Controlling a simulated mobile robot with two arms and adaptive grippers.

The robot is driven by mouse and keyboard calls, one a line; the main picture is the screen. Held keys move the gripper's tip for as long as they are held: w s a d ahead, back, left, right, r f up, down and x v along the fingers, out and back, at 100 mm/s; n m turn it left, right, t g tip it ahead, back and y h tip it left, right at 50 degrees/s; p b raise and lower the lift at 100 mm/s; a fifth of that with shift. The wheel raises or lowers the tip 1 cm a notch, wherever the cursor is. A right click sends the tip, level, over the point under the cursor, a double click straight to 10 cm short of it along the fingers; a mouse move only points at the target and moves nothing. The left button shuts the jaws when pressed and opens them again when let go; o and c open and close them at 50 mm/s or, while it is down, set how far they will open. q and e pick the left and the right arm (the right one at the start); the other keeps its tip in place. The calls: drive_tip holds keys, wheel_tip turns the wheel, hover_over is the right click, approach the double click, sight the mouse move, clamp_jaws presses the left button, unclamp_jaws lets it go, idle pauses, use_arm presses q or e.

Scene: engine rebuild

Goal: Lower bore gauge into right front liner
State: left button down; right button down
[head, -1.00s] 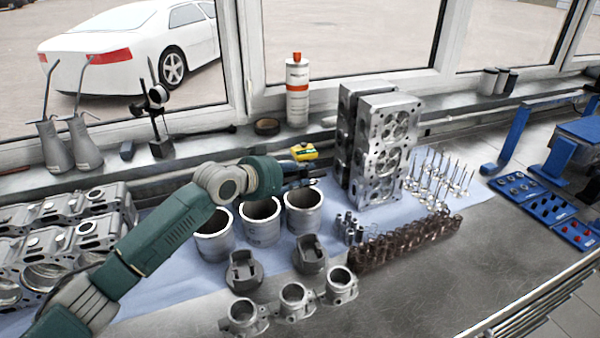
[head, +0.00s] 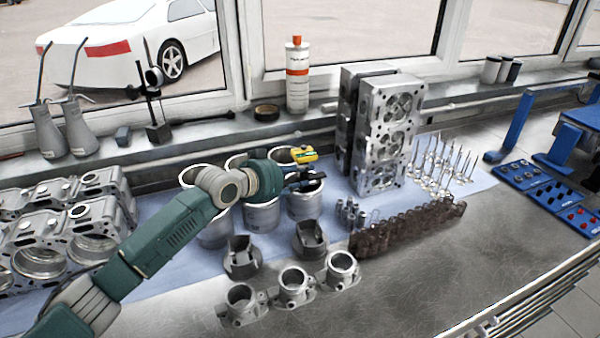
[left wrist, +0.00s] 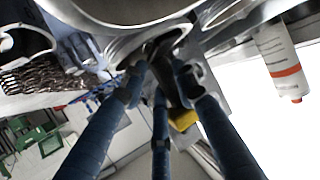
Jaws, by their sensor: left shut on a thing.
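Grey cylinder liners stand on the blue cloth. The right front liner (head: 306,207) is the rightmost, and its rim is partly hidden by my left gripper (head: 303,180). My left gripper is shut on the bore gauge, whose yellow part (head: 304,154) shows just above the fingers. In the left wrist view the blue fingers (left wrist: 158,85) close around a dark, slim part, with the yellow part (left wrist: 183,119) beside them. A round metal opening shows close by there. I cannot tell whether the gauge's tip is inside the liner. My right gripper is not in view.
Cylinder heads (head: 385,135) stand upright just right of the liners. Pistons (head: 242,258) and a row of ring-shaped housings (head: 292,285) sit in front. Engine blocks (head: 60,230) stand at the left. The front right bench top is clear.

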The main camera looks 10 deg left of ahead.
use_arm(q)
drive_tip(key=shift+f, duration=0.25)
idle(1.8)
drive_tip(key=c, duration=1.3)
unclamp_jaws()
drive_tip(key=shift+o, duration=0.2)
drive_tip(key=shift+s+f, duration=0.15)
drive_tip(key=v, duration=1.2)
drive_tip(key=shift+r, duration=0.2)
drive_tip(key=shift+f, duration=0.1)
